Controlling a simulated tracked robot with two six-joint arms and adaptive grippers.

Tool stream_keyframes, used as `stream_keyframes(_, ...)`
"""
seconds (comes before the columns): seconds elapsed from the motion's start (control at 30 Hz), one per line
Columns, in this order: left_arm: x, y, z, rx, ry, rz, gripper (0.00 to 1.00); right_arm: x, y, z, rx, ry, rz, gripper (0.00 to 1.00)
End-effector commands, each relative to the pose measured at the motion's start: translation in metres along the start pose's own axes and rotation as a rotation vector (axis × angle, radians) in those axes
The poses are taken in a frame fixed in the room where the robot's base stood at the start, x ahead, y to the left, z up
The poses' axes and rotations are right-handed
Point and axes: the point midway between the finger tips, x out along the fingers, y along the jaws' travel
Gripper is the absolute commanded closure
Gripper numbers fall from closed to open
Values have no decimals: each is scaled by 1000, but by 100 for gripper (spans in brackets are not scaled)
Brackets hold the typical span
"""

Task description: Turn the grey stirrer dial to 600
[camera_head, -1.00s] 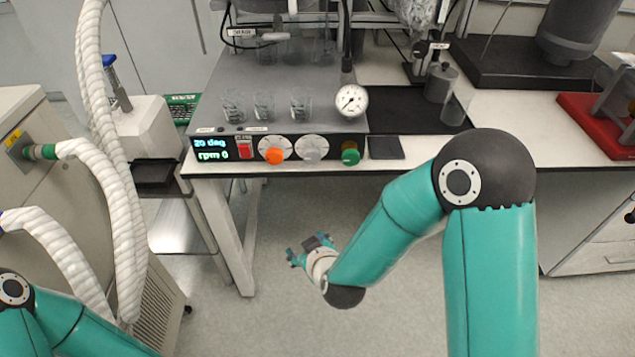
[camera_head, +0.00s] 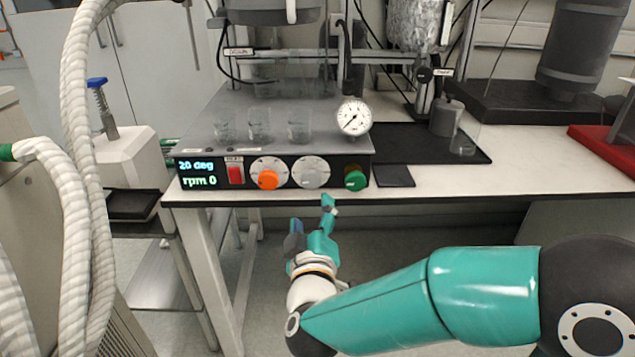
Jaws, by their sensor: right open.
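The grey stirrer dial (camera_head: 310,172) is on the front panel of the reactor unit, between the orange dial (camera_head: 267,179) and the green knob (camera_head: 355,180). The display (camera_head: 198,173) reads 20 deg and rpm 0. My right gripper (camera_head: 312,216) is open and empty. In the picture it is just below the panel, its fingers pointing up toward the grey dial and apart from it. My left gripper is not in view.
A red switch (camera_head: 235,172) is left of the orange dial. Glass beakers (camera_head: 259,125) and a pressure gauge (camera_head: 354,117) are above the panel. A dark pad (camera_head: 394,175) lies right of the unit on the white bench (camera_head: 475,186). White hoses (camera_head: 78,150) hang at the left.

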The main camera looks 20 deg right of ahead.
Motion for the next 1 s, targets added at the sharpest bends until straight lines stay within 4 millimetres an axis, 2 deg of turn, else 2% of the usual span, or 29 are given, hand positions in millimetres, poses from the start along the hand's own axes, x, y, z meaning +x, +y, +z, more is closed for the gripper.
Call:
stream_keyframes(0.03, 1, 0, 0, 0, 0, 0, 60, 12, 0, 2, 1, -3, 3, 30)
stream_keyframes(0.3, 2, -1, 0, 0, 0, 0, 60, 70, 0, 2, 1, -3, 2, 30)
stream_keyframes(0.5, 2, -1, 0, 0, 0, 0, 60, 102, 0, 1, 0, -2, 0, 30)
stream_keyframes(0.7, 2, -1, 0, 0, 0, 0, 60, 115, 0, 1, -1, 0, -1, 30)
stream_keyframes(1.0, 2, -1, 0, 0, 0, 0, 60, 117, 0, 1, 0, 0, -1, 31)
